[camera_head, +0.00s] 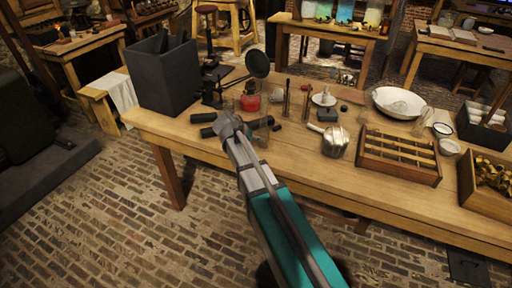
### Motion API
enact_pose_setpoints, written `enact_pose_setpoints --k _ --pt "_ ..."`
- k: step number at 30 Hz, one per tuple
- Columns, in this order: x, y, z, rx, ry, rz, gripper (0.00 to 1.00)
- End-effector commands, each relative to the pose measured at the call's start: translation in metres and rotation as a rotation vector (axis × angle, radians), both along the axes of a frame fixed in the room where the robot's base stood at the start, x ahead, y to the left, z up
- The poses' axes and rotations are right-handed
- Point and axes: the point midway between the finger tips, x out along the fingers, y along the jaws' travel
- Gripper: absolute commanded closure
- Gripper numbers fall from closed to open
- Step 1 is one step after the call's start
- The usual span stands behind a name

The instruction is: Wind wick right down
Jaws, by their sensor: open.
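A small red lamp-like vessel (250,103) stands on the wooden table, left of its middle. It is the likeliest wick holder, but no wick or winding knob can be made out at this size. My gripper (229,124) is open over the near left part of the table, in front of and left of the red vessel. It looks empty and apart from the vessel. The fingertips are small and partly lost against dark cylinders (257,124) lying beside them.
A tall dark grey box (165,79) stands at the table's left end. A dark round disc on a stand (258,64) rises behind the vessel. A metal pot (335,141), a compartment tray (398,154) and a white bowl (398,102) fill the right side.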

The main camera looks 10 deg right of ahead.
Motion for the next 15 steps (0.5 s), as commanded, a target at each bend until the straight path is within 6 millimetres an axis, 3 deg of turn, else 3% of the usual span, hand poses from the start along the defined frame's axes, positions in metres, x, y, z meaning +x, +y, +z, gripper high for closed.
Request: enact_pose_setpoints --k 15 --pt "-0.0122 -0.0047 -0.0091 0.016 0.049 0.021 0.35"
